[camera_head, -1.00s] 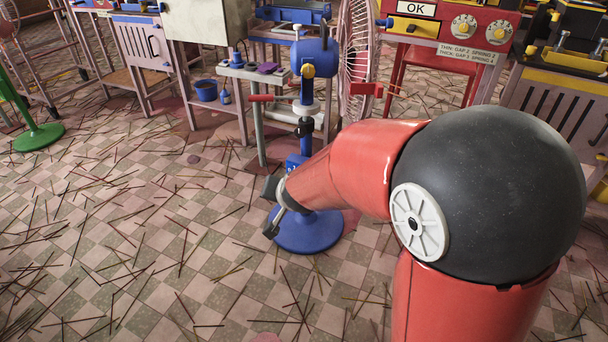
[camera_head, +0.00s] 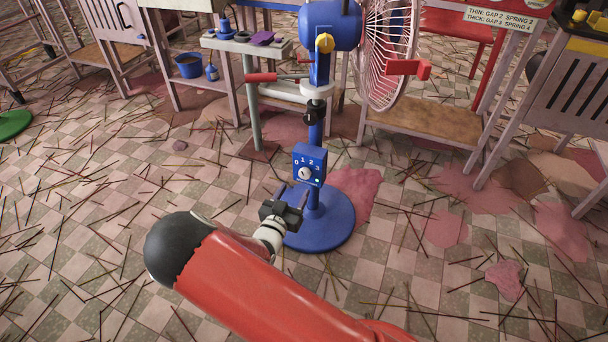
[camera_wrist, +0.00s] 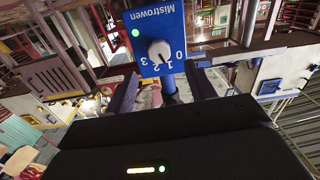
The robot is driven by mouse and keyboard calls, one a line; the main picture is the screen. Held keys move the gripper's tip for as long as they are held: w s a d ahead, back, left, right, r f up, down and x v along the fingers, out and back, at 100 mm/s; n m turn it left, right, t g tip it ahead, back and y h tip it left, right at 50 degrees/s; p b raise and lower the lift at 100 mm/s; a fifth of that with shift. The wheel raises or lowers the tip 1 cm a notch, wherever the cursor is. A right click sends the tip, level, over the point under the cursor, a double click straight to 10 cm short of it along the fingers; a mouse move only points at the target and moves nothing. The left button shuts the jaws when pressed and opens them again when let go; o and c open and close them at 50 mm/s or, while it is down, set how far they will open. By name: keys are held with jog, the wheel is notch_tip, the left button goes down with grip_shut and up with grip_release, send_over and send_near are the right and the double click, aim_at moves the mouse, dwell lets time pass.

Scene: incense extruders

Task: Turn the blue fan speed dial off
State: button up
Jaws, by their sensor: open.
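The blue fan's speed control box (camera_head: 309,165) is on the blue stand. Its white dial (camera_head: 305,173) has the numbers 0 to 3 around it. The wrist view shows the box (camera_wrist: 142,22) upside down, with the dial (camera_wrist: 160,51) and a lit green light. The dial's pointer seems to lie toward 1 or 2, but I cannot tell which. My gripper (camera_head: 286,197) is open and empty, just below and left of the box. In the wrist view its two fingers (camera_wrist: 163,88) are spread on either side, short of the dial and apart from it.
The fan's round blue base (camera_head: 325,228) is on the tiled floor, which is littered with incense sticks.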

aim_at(303, 175)
jog(key=x, duration=0.6)
jog(key=shift+w+d, duration=0.15)
jog(key=shift+w, duration=0.25)
jog(key=c, duration=1)
jog(key=n+b, duration=0.1)
jog(key=n, duration=0.2)
jog(key=shift+n, duration=0.3)
jog(key=n, duration=0.4)
jog(key=shift+n, duration=0.3)
